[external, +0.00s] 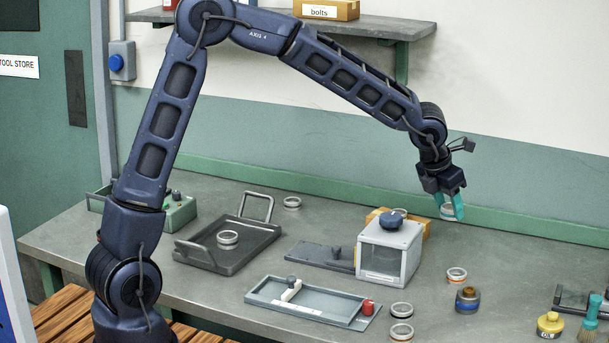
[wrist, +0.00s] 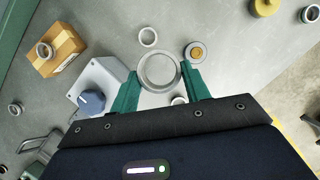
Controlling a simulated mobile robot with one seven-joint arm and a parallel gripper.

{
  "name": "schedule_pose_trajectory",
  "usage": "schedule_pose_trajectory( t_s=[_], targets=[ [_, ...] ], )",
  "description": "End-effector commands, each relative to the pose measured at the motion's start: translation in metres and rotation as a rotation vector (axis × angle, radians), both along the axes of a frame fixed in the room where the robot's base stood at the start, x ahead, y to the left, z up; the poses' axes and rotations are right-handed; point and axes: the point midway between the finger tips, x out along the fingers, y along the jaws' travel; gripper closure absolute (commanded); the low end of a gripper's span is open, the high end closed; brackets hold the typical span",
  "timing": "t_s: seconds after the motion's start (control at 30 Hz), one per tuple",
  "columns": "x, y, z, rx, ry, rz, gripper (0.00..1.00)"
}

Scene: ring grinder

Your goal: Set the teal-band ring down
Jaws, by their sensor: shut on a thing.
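My gripper (external: 450,212) is shut on a pale metal ring, held between its teal fingers. The ring (wrist: 160,53) shows large between the fingertips in the wrist view; I cannot make out its band colour. In the external view the held ring (external: 446,210) is partly covered by a finger. It appears above the bench, behind and right of the grey grinder box (external: 392,252) with the dark blue knob.
An orange-banded ring (external: 457,274) and a blue-banded pot (external: 467,299) stand right of the box. Two rings (external: 401,310) lie near the front edge. A dark tray (external: 222,262) holds a ring. A cardboard box (wrist: 60,52) bears a ring.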

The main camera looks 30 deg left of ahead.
Motion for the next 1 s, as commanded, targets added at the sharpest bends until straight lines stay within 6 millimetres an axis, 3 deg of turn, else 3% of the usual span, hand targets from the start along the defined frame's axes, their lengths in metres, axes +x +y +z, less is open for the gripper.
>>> schedule_pose_trajectory(
  t_s=[0.2,0.5,0.77,0.87,1.0],
  targets=[
    [0.035,-0.05,0.0,-0.001,0.01,0.104,0.79],
    [0.067,-0.106,-0.003,0.01,-0.005,0.235,0.79],
    [0.076,-0.126,-0.006,0.016,-0.019,0.284,0.79],
    [0.077,-0.127,-0.017,0.018,-0.02,0.288,0.79],
    [0.076,-0.127,-0.046,0.02,-0.019,0.286,0.79]
  ],
)
